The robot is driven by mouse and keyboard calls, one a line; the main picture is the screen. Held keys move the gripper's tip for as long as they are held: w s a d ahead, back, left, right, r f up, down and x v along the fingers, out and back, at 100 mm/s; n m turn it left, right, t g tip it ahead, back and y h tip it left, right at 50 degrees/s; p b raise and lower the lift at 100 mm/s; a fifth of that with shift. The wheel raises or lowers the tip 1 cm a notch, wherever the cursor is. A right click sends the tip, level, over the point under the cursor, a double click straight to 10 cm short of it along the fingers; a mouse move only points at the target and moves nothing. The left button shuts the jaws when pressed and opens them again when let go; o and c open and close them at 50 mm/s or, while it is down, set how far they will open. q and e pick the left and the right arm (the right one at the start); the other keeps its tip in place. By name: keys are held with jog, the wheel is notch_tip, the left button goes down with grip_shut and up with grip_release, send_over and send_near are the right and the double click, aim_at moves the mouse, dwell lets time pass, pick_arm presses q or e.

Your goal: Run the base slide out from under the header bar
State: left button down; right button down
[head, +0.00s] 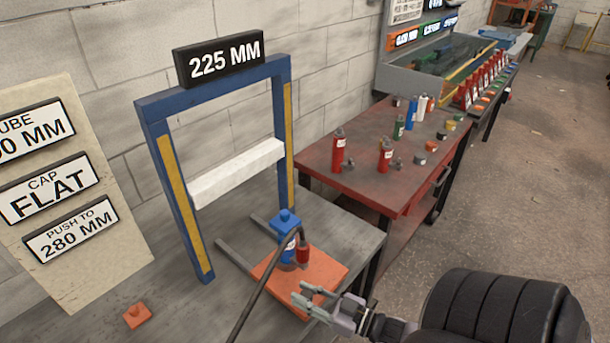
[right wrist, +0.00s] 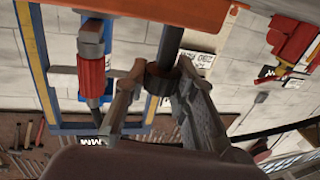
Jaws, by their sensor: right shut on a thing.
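The orange base slide (head: 325,277) lies on the bench in front of the blue frame (head: 165,165), apparently clear of its white crossbar (head: 238,172). A blue tube (head: 288,253) with a blue cap (head: 285,220) stands upright on the slide, beside a red piece (head: 303,252) at the end of a dark hose. My right gripper (head: 318,300) is at the slide's near edge. In the right wrist view, its fingers are shut on a dark round knob (right wrist: 160,80) below the orange slide (right wrist: 150,8). My left gripper is not visible.
Grey rails (head: 232,255) run back from the slide under the frame. A small orange cap (head: 137,315) lies on the bench (head: 175,300). A signboard (head: 90,220) stands at left. A red table (head: 365,195) with several bottles stands at right; floor is free beyond it.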

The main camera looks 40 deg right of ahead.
jog(key=c, duration=1.3)
grip_release()
jog(key=v, duration=1.2)
